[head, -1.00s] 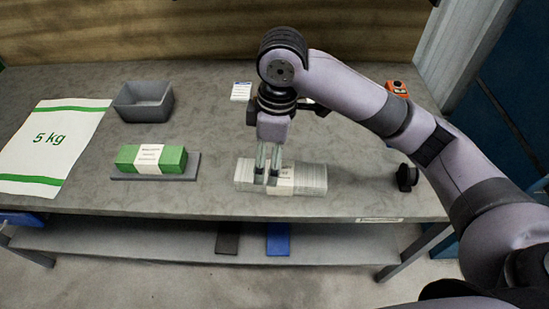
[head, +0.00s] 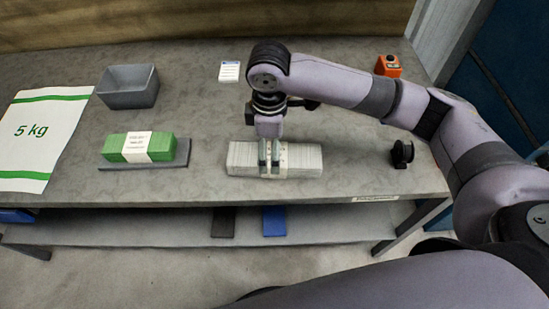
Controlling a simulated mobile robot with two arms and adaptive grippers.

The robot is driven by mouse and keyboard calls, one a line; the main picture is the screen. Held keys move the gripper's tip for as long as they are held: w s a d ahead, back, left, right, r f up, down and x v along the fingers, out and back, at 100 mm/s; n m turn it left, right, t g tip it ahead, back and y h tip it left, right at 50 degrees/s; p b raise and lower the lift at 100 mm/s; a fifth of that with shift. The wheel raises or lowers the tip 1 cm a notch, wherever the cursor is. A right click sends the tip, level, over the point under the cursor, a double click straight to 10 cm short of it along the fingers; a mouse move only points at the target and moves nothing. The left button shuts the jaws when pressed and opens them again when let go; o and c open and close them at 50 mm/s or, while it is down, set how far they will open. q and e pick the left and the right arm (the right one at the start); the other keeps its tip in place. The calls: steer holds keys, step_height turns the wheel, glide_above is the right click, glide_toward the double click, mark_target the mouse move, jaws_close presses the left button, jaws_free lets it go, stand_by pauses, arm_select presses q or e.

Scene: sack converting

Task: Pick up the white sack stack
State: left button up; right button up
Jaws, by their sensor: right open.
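The white sack stack (head: 304,160) lies flat near the front edge of the grey table, a paper band around its middle. My right gripper (head: 269,171) points down at the middle of the stack, over the band. Its fingers are open and overlap the stack in the head view. I cannot tell whether they touch it. The stack rests on the table. My left gripper does not show.
Left of the stack, a green banded stack (head: 137,148) sits on a grey plate (head: 180,160). Behind it is a grey bin (head: 128,88). A 5 kg sack (head: 40,135) lies at far left. A black object (head: 402,153) and an orange device (head: 388,66) are at right.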

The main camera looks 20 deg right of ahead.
steer(key=f, duration=0.2)
steer(key=d+f, duration=0.1)
steer(key=f, duration=0.1)
steer(key=shift+w+d+f, duration=0.1)
steer(key=shift+f, duration=0.55)
steer(key=shift+c, duration=0.5)
steer(key=c, duration=1.5)
steer(key=shift+r, duration=0.15)
